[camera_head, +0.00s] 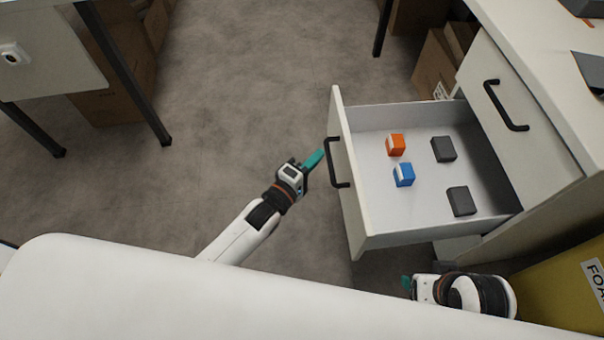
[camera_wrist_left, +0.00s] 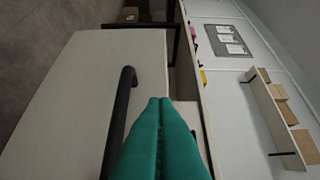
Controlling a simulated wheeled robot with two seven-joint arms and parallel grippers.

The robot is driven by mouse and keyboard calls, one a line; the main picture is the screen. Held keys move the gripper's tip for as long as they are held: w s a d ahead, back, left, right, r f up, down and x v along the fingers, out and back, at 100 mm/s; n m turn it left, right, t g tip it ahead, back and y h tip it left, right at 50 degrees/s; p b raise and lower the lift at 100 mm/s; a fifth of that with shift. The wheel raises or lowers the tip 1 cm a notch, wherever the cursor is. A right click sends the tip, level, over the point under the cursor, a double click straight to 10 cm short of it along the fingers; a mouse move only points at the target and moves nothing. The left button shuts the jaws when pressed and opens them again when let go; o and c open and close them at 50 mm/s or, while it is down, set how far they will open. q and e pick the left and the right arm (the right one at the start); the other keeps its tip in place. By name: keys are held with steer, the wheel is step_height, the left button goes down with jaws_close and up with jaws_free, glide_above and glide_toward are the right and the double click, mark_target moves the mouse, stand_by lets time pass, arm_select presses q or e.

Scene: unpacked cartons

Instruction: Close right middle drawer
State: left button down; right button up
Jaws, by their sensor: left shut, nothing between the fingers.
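The open white drawer (camera_head: 375,240) sticks out from the cabinet at the right in the head view. It holds an orange box (camera_head: 396,145), a blue box (camera_head: 404,176) and two dark grey boxes (camera_head: 443,149). Its black handle (camera_head: 337,162) is on the front panel and also shows in the left wrist view (camera_wrist_left: 122,110). My left gripper (camera_head: 316,158) is shut and empty, its teal fingertips close to the drawer front by the handle. I cannot tell whether they touch. My right gripper (camera_head: 406,284) is near the drawer's lower corner, partly hidden by my body; its jaws are unclear.
A closed drawer with a black handle (camera_head: 507,106) sits above, under the white desktop (camera_head: 540,50). A yellow box (camera_head: 565,285) stands at the lower right. Cardboard cartons (camera_head: 437,66) are behind the drawer.

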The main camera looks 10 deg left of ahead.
mark_target(344, 144)
arm_select(q)
steer(key=d, duration=0.1)
steer(key=w+d, duration=0.1)
steer(key=d, duration=0.1)
steer(key=w+d+b, duration=0.1)
steer(key=shift+w+d, duration=0.15)
steer(key=shift+d, duration=0.05)
arm_select(e)
steer(key=shift+f, duration=0.7)
arm_select(q)
steer(key=shift+d, duration=0.1)
arm_select(e)
steer(key=shift+d+r, duration=0.1)
